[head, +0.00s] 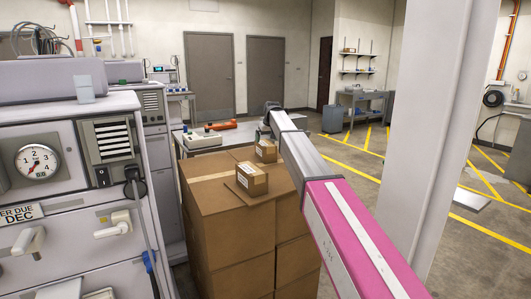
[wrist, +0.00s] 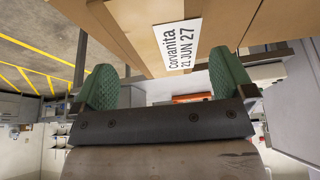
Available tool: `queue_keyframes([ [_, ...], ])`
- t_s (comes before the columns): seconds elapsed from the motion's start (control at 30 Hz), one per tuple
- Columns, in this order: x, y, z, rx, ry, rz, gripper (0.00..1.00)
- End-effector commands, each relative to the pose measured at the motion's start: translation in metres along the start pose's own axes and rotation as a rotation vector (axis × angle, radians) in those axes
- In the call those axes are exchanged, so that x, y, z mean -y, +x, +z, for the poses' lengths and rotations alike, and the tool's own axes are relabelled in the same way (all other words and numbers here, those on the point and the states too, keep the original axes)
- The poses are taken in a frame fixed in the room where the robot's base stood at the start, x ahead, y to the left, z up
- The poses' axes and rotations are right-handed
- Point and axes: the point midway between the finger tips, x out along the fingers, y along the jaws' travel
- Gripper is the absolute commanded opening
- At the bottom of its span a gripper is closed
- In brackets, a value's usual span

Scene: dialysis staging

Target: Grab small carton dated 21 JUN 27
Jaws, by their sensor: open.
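A carton face with a white label reading "Corvanita 21 JUN 27" (wrist: 182,45) fills the upper middle of the wrist view, just beyond my fingers. My gripper (wrist: 165,82) is open, with its two green-padded fingers apart and nothing held between them. In the head view, a small carton (head: 252,181) sits on the near part of the large box stack, and another small carton (head: 266,151) sits behind it. My gripper (head: 266,124) is at the far side of the stack, near the rear carton. The date cannot be read in the head view.
Large brown boxes (head: 232,235) form the stack under the small cartons. A bench (head: 196,147) with an orange item (head: 222,126) stands behind it. A machine with a gauge (head: 45,165) is at left, and a pale column (head: 433,110) at right. Marked floor is open beyond.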

Motion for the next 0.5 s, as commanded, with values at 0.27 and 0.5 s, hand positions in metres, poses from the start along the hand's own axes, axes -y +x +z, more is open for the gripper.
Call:
queue_keyframes([
  [0.27, 0.001, 0.038, -0.002, 0.001, 0.000, 0.000, 1.00],
  [0.5, 0.001, 0.046, -0.001, -0.001, 0.000, 0.000, 1.00],
])
